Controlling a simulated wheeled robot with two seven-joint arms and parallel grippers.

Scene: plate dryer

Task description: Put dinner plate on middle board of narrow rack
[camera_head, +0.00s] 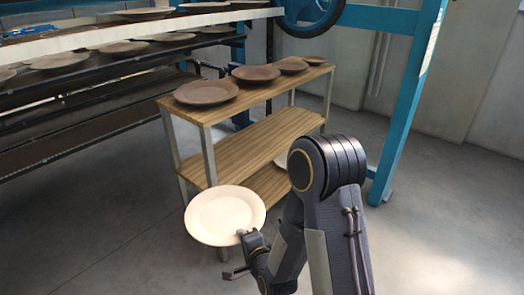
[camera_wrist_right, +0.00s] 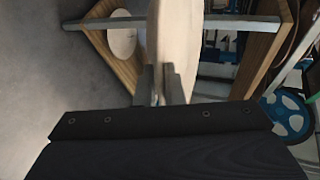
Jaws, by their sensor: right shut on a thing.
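The cream dinner plate (camera_head: 225,213) is held by its near rim in my right gripper (camera_head: 247,247), in front of the rack's left end. In the wrist view the plate (camera_wrist_right: 175,40) shows nearly edge-on between the shut fingers (camera_wrist_right: 160,88). The narrow wooden rack (camera_head: 203,155) has metal legs. Its middle board (camera_head: 245,143) looks bare where visible; the plate appears nearer and lower in the picture. My left gripper is out of view.
Several brown plates (camera_head: 206,91) stand along the rack's top board. Another pale plate (camera_head: 281,159), partly hidden by my arm, appears on the lower board. A large dryer with shelves of plates (camera_head: 62,60) is behind left. A blue post (camera_head: 404,110) stands right.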

